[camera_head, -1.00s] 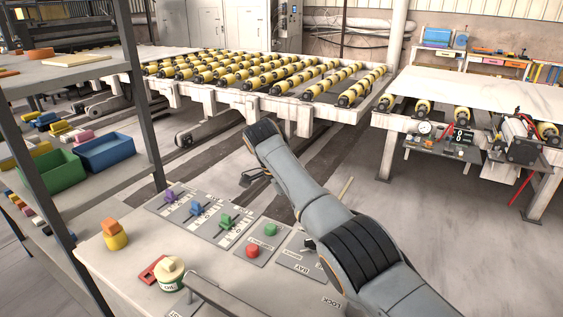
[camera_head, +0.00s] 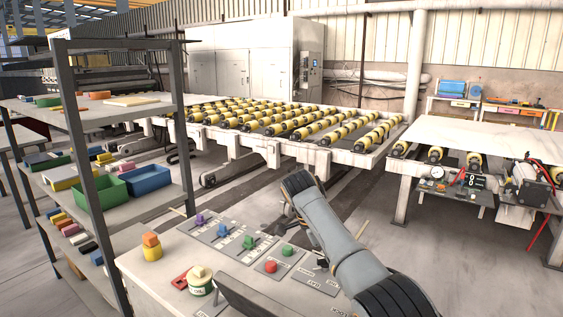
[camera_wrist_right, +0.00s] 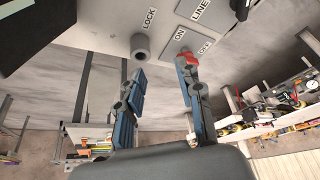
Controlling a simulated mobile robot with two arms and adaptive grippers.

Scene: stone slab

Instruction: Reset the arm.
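My right arm comes in from the bottom right in the head view and reaches over the control desk (camera_head: 150,275). My right gripper (camera_wrist_right: 161,70) shows in the right wrist view with its two fingers apart and nothing between them. A grey round knob by the LOCK label (camera_wrist_right: 140,46) is near the left fingertip, and a red switch part by the ON label (camera_wrist_right: 187,58) is near the right fingertip; contact cannot be told. My left gripper is in no view.
The desk carries purple (camera_head: 199,219), blue (camera_head: 223,231) and green (camera_head: 249,242) levers, a red button (camera_head: 270,266) and a green button (camera_head: 287,250). A shelf rack (camera_head: 88,150) stands left. A yellow roller conveyor (camera_head: 290,125) lies behind, with open floor between.

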